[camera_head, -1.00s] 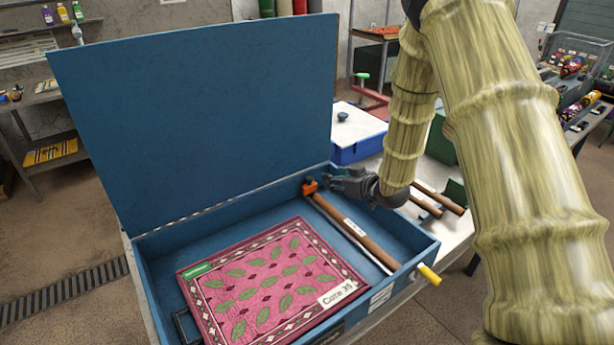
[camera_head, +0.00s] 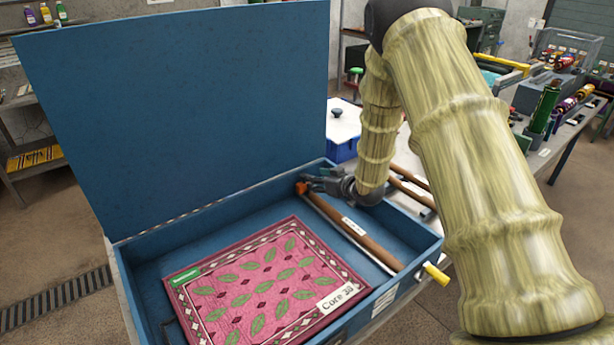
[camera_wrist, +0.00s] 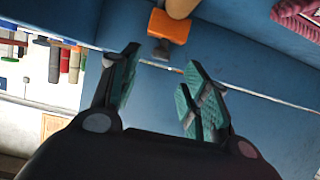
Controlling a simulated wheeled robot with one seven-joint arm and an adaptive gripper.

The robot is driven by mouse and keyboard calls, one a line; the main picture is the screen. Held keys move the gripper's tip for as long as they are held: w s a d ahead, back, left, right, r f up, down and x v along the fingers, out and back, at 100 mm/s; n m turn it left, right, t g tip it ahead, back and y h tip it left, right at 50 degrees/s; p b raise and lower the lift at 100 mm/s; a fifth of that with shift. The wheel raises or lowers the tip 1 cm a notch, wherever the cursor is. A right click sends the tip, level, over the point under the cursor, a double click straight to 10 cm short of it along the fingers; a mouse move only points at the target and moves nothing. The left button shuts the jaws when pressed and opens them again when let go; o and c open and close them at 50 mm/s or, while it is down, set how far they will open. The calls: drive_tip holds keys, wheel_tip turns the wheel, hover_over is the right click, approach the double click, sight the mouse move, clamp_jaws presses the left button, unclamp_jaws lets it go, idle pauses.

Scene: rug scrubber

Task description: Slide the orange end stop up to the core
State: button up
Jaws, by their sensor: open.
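The orange end stop (camera_head: 302,188) sits in the blue case at the far end of the brown core (camera_head: 352,230). In the wrist view the orange end stop (camera_wrist: 168,27) is ahead of the fingers, close to the core's tan end (camera_wrist: 182,8). I cannot tell whether the two touch. My gripper (camera_head: 316,183) is just right of the stop in the head view, partly hidden by its own wrist. In the wrist view my gripper (camera_wrist: 157,80) is open and empty, its teal pads spread apart, with the stop beyond the fingertips.
The blue case (camera_head: 222,207) has its tall lid (camera_head: 180,110) raised at the back. A pink patterned rug (camera_head: 265,283) labelled Core 38 lies inside, left of the core. A yellow handle (camera_head: 436,274) sticks out of the right wall. Brown rods (camera_head: 410,180) lie outside, behind the case.

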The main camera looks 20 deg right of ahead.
sight(304, 183)
drive_tip(key=shift+p+x, duration=0.9)
drive_tip(key=shift+x, duration=2.45)
drive_tip(key=shift+a, duration=0.1)
clamp_jaws()
